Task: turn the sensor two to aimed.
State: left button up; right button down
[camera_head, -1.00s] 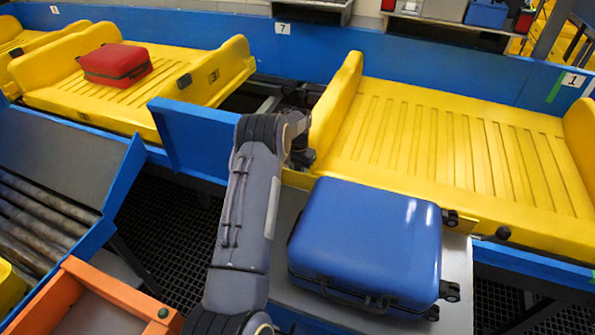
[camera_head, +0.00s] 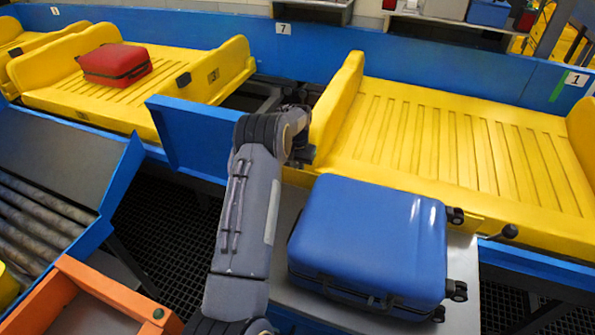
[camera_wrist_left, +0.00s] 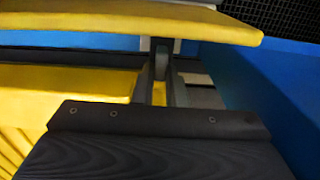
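I cannot tell which part is sensor two. A small black knob on a short stalk (camera_head: 510,232) stands at the near edge of the right yellow tray. My right gripper is not in view.
A blue suitcase (camera_head: 368,240) lies on a grey surface close right of my arm. The right yellow tray (camera_head: 450,150) is empty; the left tray (camera_head: 60,98) carries a red suitcase (camera_head: 116,64). A blue panel (camera_head: 190,135) stands left of my arm. An orange frame (camera_head: 110,290) is lower left.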

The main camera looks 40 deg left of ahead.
pick_arm(q)
jog(key=o, duration=0.4)
jog(key=shift+o, duration=0.2)
notch_tip(320, 180, up, 7)
jog(key=shift+f+b, duration=0.1)
jog(key=shift+b, duration=0.6)
jog(key=shift+r, duration=0.55)
